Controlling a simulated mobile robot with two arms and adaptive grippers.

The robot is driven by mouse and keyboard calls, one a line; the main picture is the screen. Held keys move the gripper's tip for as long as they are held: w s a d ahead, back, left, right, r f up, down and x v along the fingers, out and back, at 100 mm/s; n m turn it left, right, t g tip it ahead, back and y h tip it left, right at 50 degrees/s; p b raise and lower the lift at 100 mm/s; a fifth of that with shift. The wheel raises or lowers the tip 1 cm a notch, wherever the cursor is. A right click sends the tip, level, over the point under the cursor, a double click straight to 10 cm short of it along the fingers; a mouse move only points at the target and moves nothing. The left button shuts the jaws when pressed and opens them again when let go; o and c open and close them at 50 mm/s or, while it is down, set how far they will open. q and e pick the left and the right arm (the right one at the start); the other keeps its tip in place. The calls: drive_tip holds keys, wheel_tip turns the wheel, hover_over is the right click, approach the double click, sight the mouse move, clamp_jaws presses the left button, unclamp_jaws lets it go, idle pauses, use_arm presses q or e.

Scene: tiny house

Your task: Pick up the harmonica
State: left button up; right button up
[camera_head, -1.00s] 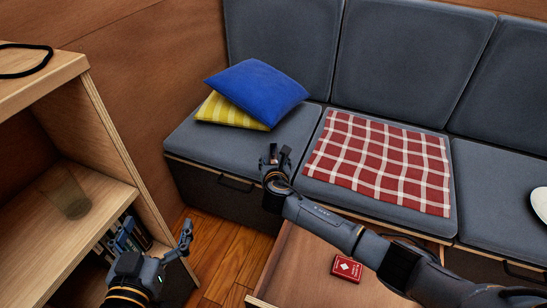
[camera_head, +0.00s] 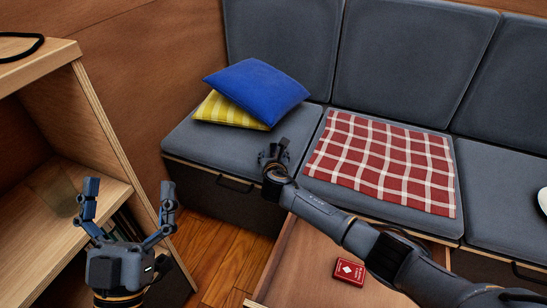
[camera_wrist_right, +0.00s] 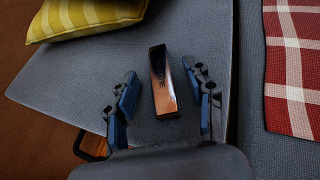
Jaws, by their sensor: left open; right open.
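The harmonica (camera_wrist_right: 163,84), a narrow shiny box shape with dark and coppery faces, lies on the grey seat cushion in the right wrist view. My right gripper (camera_wrist_right: 166,97) is open, with one finger on either side of the harmonica's near part in that view; I cannot tell how far above it they are. In the head view my right gripper (camera_head: 273,155) is over the front of the seat, and the harmonica cannot be made out there. My left gripper (camera_head: 129,207) is open and empty beside the wooden shelf.
A blue pillow (camera_head: 257,92) and a yellow striped pillow (camera_head: 228,111) lie behind my right gripper. A red checked cloth (camera_head: 383,165) covers the seat to the right. The shelf (camera_head: 104,122) is at left.

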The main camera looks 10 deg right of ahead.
drive_tip(key=shift+w+d+f, duration=0.1)
drive_tip(key=shift+w+f, duration=0.05)
drive_tip(key=shift+w, duration=0.25)
clamp_jaws()
use_arm(q)
drive_tip(key=shift+s+a+r+t+h, duration=0.1)
drive_tip(key=shift+s+r+t+h, duration=0.3)
drive_tip(key=shift+s+r+t, duration=0.4)
drive_tip(key=shift+w, duration=0.15)
